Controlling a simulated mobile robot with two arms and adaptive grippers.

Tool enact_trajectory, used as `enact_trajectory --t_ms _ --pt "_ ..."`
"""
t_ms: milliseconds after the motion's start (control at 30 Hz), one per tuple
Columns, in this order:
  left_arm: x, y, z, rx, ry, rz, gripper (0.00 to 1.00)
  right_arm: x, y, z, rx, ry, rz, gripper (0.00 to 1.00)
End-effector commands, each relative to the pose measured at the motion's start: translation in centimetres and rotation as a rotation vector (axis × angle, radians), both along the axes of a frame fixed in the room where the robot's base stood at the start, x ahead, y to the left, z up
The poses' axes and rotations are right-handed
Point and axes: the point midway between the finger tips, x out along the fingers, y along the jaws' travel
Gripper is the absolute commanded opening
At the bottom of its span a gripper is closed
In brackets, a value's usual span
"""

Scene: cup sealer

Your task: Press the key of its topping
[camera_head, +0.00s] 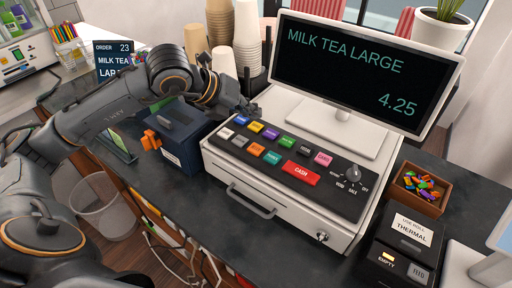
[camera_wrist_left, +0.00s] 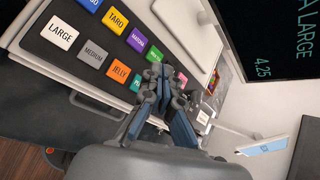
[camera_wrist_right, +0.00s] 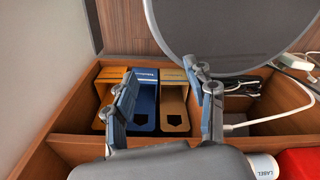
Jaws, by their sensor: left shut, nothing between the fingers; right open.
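The cash register's key panel (camera_head: 335,187) shows coloured keys: yellow TARO (camera_wrist_left: 117,18), orange JELLY (camera_wrist_left: 120,70), white LARGE (camera_wrist_left: 60,35), grey MEDIUM (camera_wrist_left: 93,53), purple (camera_wrist_left: 137,38), green (camera_head: 287,141) and red CASH (camera_head: 301,173). The screen (camera_head: 362,70) reads MILK TEA LARGE, 4.25. The order sign (camera_head: 114,60) reads ORDER 23, MILK TEA, LARGE; its lower part is hidden by my arm. My left gripper (camera_head: 248,108) is shut and empty, at the panel's far left edge near the blue and yellow keys. My right gripper (camera_wrist_right: 165,88) is open and empty, over a wooden compartment box.
Stacked cups (camera_head: 247,35) stand behind the register. A dark blue box (camera_head: 182,150) stands left of it. A wooden tray (camera_head: 418,190) of coloured pieces and a thermal printer (camera_head: 404,247) stand right. The wooden box (camera_wrist_right: 75,150) holds blue and tan packs.

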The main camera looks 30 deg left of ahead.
Motion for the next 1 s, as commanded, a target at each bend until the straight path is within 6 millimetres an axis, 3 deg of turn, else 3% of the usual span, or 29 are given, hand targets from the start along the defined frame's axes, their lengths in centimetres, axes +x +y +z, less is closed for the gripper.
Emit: enact_trajectory --t_ms 367,533,633,800,1000 --pt "-0.1 0.0 -3.9 0.000 0.004 -0.002 0.00 4.8 -1.0 -1.6 -0.009 -0.072 -0.002 0.55" --pt "-0.1 0.0 -6.4 0.000 0.003 -0.001 0.00 4.1 -1.2 -2.6 -0.011 -0.060 -0.003 0.55" --pt "0.0 0.0 -7.9 -0.002 -0.001 -0.001 0.00 3.1 -1.2 -4.5 -0.012 -0.047 -0.003 0.55" --pt "0.0 0.0 -8.8 -0.001 0.000 -0.001 0.00 2.1 -1.3 -5.7 -0.014 -0.031 -0.003 0.55" --pt "0.0 0.0 -8.7 -0.001 0.000 -0.001 0.00 2.4 -1.2 -5.6 -0.013 -0.034 -0.002 0.55"
